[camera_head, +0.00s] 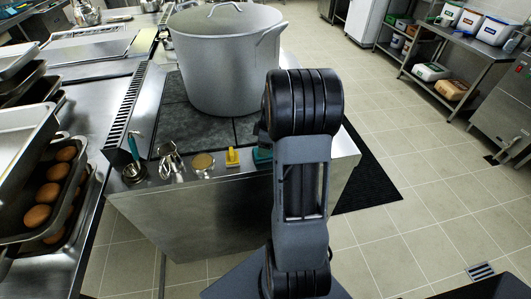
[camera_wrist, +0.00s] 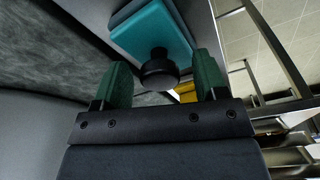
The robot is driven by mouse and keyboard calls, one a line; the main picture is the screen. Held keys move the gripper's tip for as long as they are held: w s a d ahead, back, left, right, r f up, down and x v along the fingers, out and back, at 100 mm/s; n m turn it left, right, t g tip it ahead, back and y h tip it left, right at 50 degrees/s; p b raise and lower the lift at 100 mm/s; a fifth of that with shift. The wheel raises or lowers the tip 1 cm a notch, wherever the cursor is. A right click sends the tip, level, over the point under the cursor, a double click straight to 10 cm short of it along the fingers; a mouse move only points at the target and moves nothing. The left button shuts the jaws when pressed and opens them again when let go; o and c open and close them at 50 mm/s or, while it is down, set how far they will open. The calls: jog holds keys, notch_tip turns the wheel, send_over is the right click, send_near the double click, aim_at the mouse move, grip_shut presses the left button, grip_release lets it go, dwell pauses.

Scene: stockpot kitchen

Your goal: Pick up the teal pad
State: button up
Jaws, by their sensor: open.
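The teal pad (camera_wrist: 150,36) is a flat square block with a dark round knob (camera_wrist: 158,70) on the face towards me, in the upper middle of the wrist view. In the head view only a sliver of the teal pad (camera_head: 262,155) shows at the counter's front edge; my arm hides the rest. My gripper (camera_wrist: 162,60) is open, its two green fingers apart. The knob appears between the fingers in the wrist view; I cannot tell whether either finger touches it. The gripper itself is hidden behind my arm in the head view.
A large lidded stockpot (camera_head: 222,65) stands on the cooktop just behind. Left of the pad along the front edge are a yellow piece (camera_head: 232,157), a round tan-topped item (camera_head: 203,161) and metal utensils (camera_head: 170,160). Trays of eggs (camera_head: 50,193) stand at left. Floor is open at right.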

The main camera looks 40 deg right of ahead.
jog(key=shift+c, duration=0.4)
jog(key=c, duration=1)
jog(key=shift+o, duration=0.2)
jog(key=shift+r, duration=0.15)
jog(key=shift+r, duration=0.55)
jog(key=w+d+r, duration=0.8)
jog(key=d+r, duration=0.3)
jog(key=shift+w+d+r, duration=0.15)
jog(key=shift+r, duration=0.15)
